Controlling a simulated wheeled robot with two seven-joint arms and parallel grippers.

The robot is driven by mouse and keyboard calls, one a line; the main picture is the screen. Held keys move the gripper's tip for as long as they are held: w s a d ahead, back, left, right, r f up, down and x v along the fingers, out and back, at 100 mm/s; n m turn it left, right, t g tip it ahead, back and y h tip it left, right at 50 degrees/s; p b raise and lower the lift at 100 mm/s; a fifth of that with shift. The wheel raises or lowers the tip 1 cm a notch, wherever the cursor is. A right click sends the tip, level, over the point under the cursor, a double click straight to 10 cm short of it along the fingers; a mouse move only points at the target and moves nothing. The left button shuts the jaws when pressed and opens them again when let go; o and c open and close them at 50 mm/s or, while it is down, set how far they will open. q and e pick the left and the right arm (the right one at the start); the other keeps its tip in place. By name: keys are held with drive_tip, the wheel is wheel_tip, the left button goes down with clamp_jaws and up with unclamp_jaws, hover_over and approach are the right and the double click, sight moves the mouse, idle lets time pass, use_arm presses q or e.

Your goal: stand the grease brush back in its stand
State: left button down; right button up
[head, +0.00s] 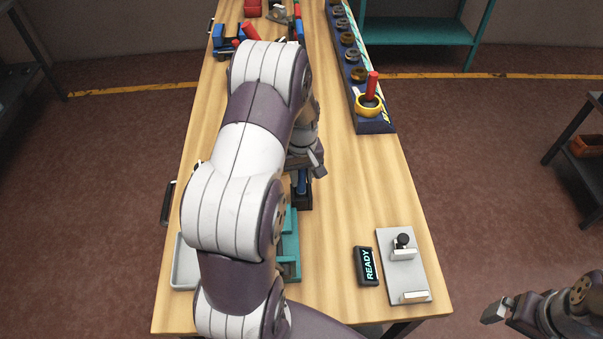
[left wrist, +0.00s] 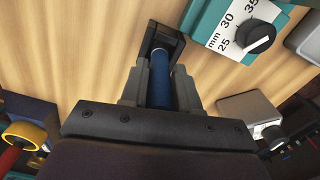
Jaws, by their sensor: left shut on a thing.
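My left gripper (head: 303,172) is shut on a blue round handle, which I take to be the grease brush (left wrist: 160,82). In the left wrist view the handle lies between the two grey fingers. A small black holder, apparently the brush stand (left wrist: 160,36), is at the handle's far end; in the head view the stand (head: 303,201) is on the table just below the gripper, with a bit of blue above it. I cannot tell whether the brush is seated in it; its lower end is hidden. My right gripper (head: 497,310) is off the table at lower right, its jaw state unclear.
A teal device (head: 290,245) with a dial stands close to the stand, partly behind my arm. A READY display (head: 367,266) and a grey plate (head: 417,268) with a black knob lie to its right. A dark rack (head: 375,125) with several rings runs along the right edge.

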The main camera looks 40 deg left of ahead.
use_arm(q)
drive_tip(key=shift+s+f, duration=0.1)
drive_tip(key=c, duration=0.8)
unclamp_jaws()
drive_tip(key=shift+r, duration=0.4)
wheel_tip(320, 180, up, 11)
drive_tip(key=shift+b, duration=1.15)
drive_tip(key=s+d+f+m, duration=0.1)
drive_tip(key=s+d+m, duration=0.2)
drive_tip(key=d, duration=0.2)
drive_tip(key=s+d+f+m+t, duration=0.1)
drive_tip(key=s+d+m, duration=0.3)
drive_tip(key=d, duration=0.2)
drive_tip(key=s+d+f+m, duration=0.1)
drive_tip(key=s+d+m, duration=0.2)
drive_tip(key=s+d, duration=0.1)
drive_tip(key=shift+s+d+f, duration=0.15)
drive_tip(key=shift+d, duration=0.5)
